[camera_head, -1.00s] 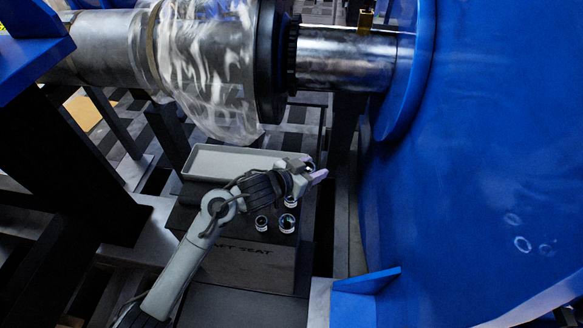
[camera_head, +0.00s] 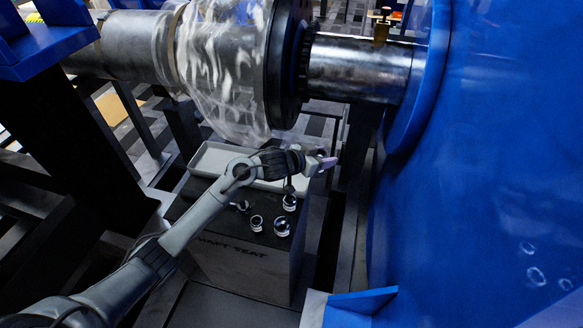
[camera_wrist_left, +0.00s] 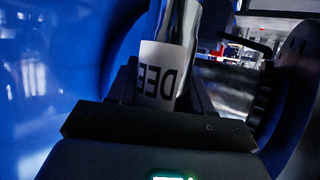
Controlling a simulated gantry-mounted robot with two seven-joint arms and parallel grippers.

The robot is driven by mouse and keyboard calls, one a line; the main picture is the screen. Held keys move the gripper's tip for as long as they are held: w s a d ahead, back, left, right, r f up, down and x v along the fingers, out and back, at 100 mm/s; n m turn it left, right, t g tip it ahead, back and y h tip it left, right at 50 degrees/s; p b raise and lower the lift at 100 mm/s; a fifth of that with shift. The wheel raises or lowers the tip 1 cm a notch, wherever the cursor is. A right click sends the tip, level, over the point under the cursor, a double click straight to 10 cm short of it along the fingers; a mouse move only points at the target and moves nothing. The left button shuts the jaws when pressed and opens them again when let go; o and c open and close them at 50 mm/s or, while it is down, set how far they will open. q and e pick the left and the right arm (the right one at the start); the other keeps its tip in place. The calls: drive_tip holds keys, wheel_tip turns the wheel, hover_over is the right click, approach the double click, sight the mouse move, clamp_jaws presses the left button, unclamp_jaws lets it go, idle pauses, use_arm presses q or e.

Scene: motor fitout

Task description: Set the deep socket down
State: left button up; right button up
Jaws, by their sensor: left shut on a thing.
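My left gripper (camera_head: 322,163) reaches in from the lower left in the head view, at the right end of the grey tray, above and beyond the loose sockets. In the left wrist view it is shut on the deep socket (camera_wrist_left: 178,55), a shiny metal cylinder with a white label reading "DEE", standing up between the two dark fingers. In the head view the held socket is too small and covered to make out clearly. My right gripper is in neither view.
A shallow grey tray (camera_head: 205,158) lies behind. A steel shaft (camera_head: 360,68) runs above; a large blue housing (camera_head: 480,180) blocks the right.

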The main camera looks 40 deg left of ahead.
use_arm(q)
drive_tip(key=shift+w+a+f+b, duration=0.1)
drive_tip(key=shift+a+f+b, duration=1.2)
drive_tip(key=shift+a+f, duration=1)
drive_tip(key=shift+a+f+b, duration=1.3)
drive_tip(key=shift+a+f, duration=0.75)
drive_tip(key=shift+f, duration=0.35)
drive_tip(key=o, duration=1.3)
drive_tip(key=shift+f, duration=0.15)
drive_tip(key=shift+c, duration=0.2)
drive_tip(key=shift+a+r, duration=0.1)
drive_tip(key=shift+r, duration=0.2)
drive_tip(key=p+v, duration=0.4)
drive_tip(key=v, duration=0.7)
drive_tip(key=shift+s+a+r+p, duration=0.1)
drive_tip(key=shift+s+p, duration=0.3)
